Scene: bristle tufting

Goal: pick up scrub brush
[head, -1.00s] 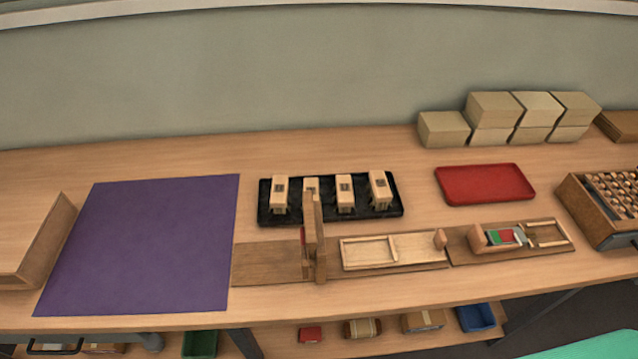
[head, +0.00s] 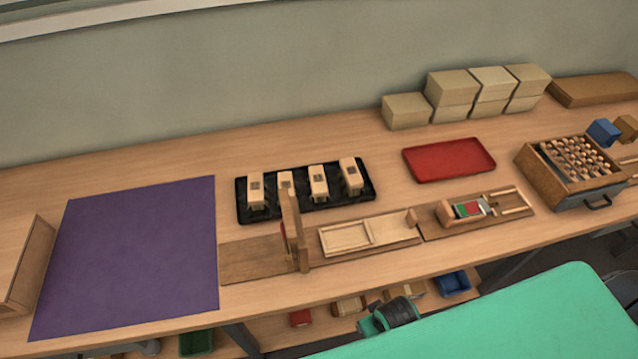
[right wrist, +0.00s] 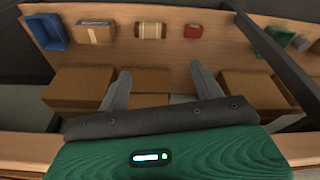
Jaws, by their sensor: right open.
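No object in view is clearly a scrub brush. Several pale wooden blocks (head: 351,178) with dark marks on top stand on a black tray (head: 302,186). On the lower shelf lies a tan and brown banded object (head: 348,306), also in the right wrist view (right wrist: 150,30); I cannot tell what it is. My right gripper (right wrist: 160,72) shows two grey fingers spread apart in the right wrist view, empty, over the lower shelf area. In the head view my green right arm comes in at bottom right, in front of the bench. My left gripper is out of view.
The bench has a purple mat (head: 130,255), a red tray (head: 448,160), wooden fixtures (head: 370,234), stacked boxes (head: 405,110) and a wooden case of pegs (head: 545,180). The shelf holds a red box (right wrist: 194,31), a cardboard box (right wrist: 96,33) and a blue bin (right wrist: 47,32).

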